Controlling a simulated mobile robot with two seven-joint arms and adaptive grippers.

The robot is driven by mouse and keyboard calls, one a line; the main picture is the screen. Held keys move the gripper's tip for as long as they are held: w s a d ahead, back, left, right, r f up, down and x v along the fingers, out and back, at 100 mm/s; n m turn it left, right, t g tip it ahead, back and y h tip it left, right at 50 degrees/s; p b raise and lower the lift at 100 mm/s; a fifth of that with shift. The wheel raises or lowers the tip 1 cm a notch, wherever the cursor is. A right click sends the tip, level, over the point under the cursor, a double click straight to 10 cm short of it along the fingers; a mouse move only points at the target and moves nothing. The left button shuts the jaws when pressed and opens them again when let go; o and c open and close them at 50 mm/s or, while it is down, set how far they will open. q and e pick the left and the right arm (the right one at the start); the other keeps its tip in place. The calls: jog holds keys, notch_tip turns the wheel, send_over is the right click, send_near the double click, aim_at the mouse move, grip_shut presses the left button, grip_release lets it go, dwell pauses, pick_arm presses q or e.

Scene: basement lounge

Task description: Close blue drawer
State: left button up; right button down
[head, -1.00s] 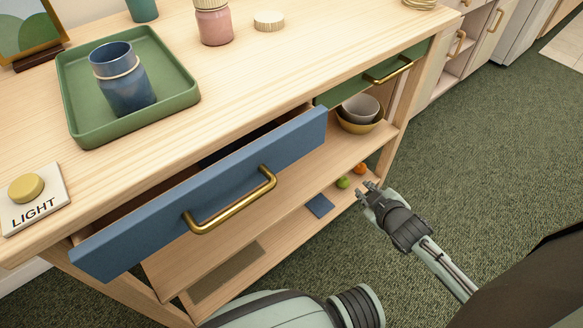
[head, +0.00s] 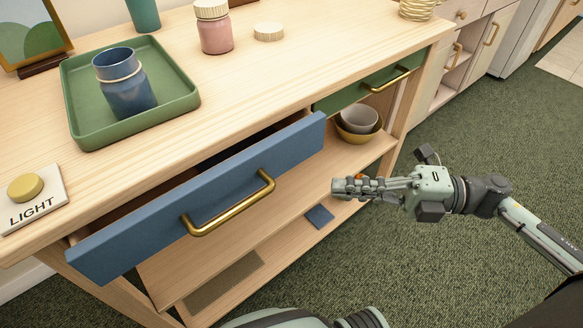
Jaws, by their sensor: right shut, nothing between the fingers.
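The blue drawer (head: 205,196) stands pulled out from the front of the wooden cabinet, with a dark gap showing behind its front panel. Its brass handle (head: 232,204) is on the front face. My right gripper (head: 338,188) is shut and empty, to the right of the blue drawer and apart from it, in front of the lower shelf, with its fingers pointing left. My left gripper is not in view.
The green drawer (head: 345,95) at the right is closed. Bowls (head: 357,122) sit on the shelf below it. On the top are a green tray (head: 178,103) with a blue jar (head: 125,88), a pink jar (head: 214,30) and a light button (head: 27,189). Carpet (head: 480,150) is open at right.

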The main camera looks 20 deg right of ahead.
aim_at(267, 168)
jog(key=x, duration=0.3)
jog(key=w+x, duration=0.1)
jog(key=x, duration=0.2)
jog(key=w+d+x, duration=0.1)
jog(key=x, duration=0.1)
jog(key=shift+w+a+p, duration=0.15)
jog(key=shift+a+p, duration=0.25)
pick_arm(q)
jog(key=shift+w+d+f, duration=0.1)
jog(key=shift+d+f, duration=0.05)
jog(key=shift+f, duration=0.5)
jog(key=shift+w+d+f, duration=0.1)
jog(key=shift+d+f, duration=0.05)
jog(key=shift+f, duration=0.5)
pick_arm(e)
jog(key=shift+w+a, duration=0.2)
jog(key=shift+w, duration=0.3)
jog(key=shift+w, duration=0.1)
jog(key=w, duration=0.2)
jog(key=w+a, duration=0.1)
jog(key=w, duration=0.1)
jog(key=w+a, duration=0.1)
jog(key=w, duration=0.1)
jog(key=shift+w+a, duration=0.2)
jog(key=shift+w, duration=0.2)
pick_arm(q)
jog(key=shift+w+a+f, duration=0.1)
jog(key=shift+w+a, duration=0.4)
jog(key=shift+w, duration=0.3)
